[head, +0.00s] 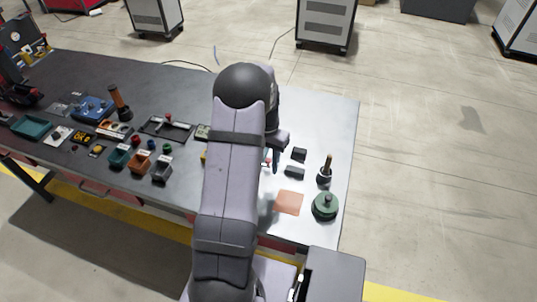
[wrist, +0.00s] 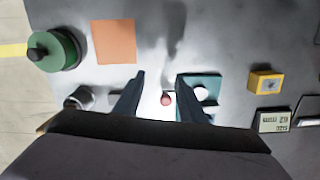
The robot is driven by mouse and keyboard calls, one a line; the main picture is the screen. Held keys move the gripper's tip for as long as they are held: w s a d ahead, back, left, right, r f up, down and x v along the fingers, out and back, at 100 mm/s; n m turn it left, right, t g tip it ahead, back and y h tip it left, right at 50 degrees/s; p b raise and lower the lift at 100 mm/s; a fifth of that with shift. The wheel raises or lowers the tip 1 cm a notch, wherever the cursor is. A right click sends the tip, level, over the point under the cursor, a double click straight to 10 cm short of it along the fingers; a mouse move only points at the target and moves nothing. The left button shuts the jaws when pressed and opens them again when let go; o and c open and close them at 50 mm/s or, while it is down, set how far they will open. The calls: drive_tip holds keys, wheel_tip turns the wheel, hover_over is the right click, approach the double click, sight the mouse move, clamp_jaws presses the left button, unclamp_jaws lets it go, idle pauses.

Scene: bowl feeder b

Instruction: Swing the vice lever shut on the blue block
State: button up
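My gripper (wrist: 161,78) is open in the wrist view, its two dark fingers well apart over the bright table. A small red knob (wrist: 166,99) shows between the fingers, with nothing seen gripped. A teal fixture (wrist: 212,82) with a white round part lies beside and partly behind the right finger. I cannot tell for sure whether the knob belongs to the vice lever. I cannot make out the blue block. In the head view my arm hides most of this spot; a finger of my gripper (head: 275,160) shows just right of the arm.
A green round object (head: 325,206) and an orange square (head: 289,202) lie near the right front. Two dark blocks (head: 294,172) and an upright handled tool (head: 325,170) stand close to my gripper. Small bins (head: 139,163) and fixtures crowd the left. The right back table is clear.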

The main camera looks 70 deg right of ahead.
sight(268, 159)
drive_tip(key=d+r+m, duration=0.1)
drive_tip(key=d, duration=0.1)
drive_tip(key=d+r+m+h, duration=0.1)
drive_tip(key=d, duration=0.1)
drive_tip(key=w+d+r+m, duration=0.1)
drive_tip(key=r, duration=0.1)
drive_tip(key=shift+d+r, duration=0.1)
drive_tip(key=shift+d, duration=0.3)
drive_tip(key=shift+r+m, duration=0.15)
drive_tip(key=shift+m, duration=0.55)
drive_tip(key=m, duration=0.1)
drive_tip(key=a+m, duration=0.1)
drive_tip(key=shift+m, duration=0.4)
drive_tip(key=shift+f+p, duration=1.5)
drive_tip(key=shift+f, duration=2.2)
drive_tip(key=shift+c, duration=0.6)
clamp_jaws()
